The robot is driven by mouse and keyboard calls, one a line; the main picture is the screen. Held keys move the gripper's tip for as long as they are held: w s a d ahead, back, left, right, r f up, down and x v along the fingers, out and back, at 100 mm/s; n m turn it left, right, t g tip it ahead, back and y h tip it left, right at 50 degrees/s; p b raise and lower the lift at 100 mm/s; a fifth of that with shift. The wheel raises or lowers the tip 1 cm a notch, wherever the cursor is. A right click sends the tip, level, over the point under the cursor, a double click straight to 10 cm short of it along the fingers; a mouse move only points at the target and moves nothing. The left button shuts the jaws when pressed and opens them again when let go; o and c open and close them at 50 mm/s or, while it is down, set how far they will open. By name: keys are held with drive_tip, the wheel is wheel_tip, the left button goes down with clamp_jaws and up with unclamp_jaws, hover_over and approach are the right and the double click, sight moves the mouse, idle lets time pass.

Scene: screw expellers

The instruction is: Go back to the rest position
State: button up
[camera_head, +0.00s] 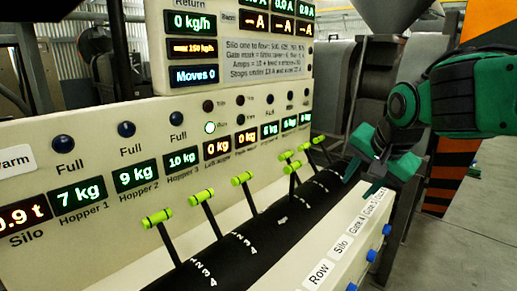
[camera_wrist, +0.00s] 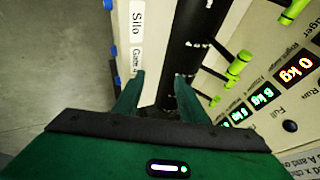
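My gripper (camera_head: 361,180) is at the right of the head view, above the right end of the dark lever channel (camera_head: 262,232). In the wrist view my gripper (camera_wrist: 160,76) has its two green fingers spread apart, with nothing between them. Several levers with bright green handles stand along the channel, among them the nearest lever (camera_head: 157,218), a second lever (camera_head: 201,196) and a third lever (camera_head: 242,178). The farther levers (camera_head: 293,167) sit closer together, to the left of my gripper. No contact between gripper and levers shows.
A pale panel (camera_head: 25,130) with lit readouts and blue buttons stands behind the levers. A pale label ledge (camera_head: 300,265) with blue knobs runs along the front. Grey machinery (camera_head: 330,80) and a striped post (camera_head: 445,170) stand behind. Open floor (camera_head: 475,235) lies at right.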

drive_tip(key=s+d+f+n+g+h, duration=0.1)
drive_tip(key=s+d+f+g, duration=0.2)
drive_tip(key=s+d+f, duration=0.65)
drive_tip(key=s+d+f+n+g, duration=0.1)
drive_tip(key=s+d+f, duration=0.1)
drive_tip(key=s, duration=0.5)
drive_tip(key=s+d+f+n+g+y, duration=0.1)
drive_tip(key=s+d+f+g, duration=0.1)
drive_tip(key=s, duration=0.6)
drive_tip(key=shift+s+d+f+g, duration=0.25)
drive_tip(key=shift+d+f+g, duration=0.1)
drive_tip(key=shift+d, duration=0.3)
drive_tip(key=shift+w+f, duration=0.25)
drive_tip(key=shift+w, duration=0.4)
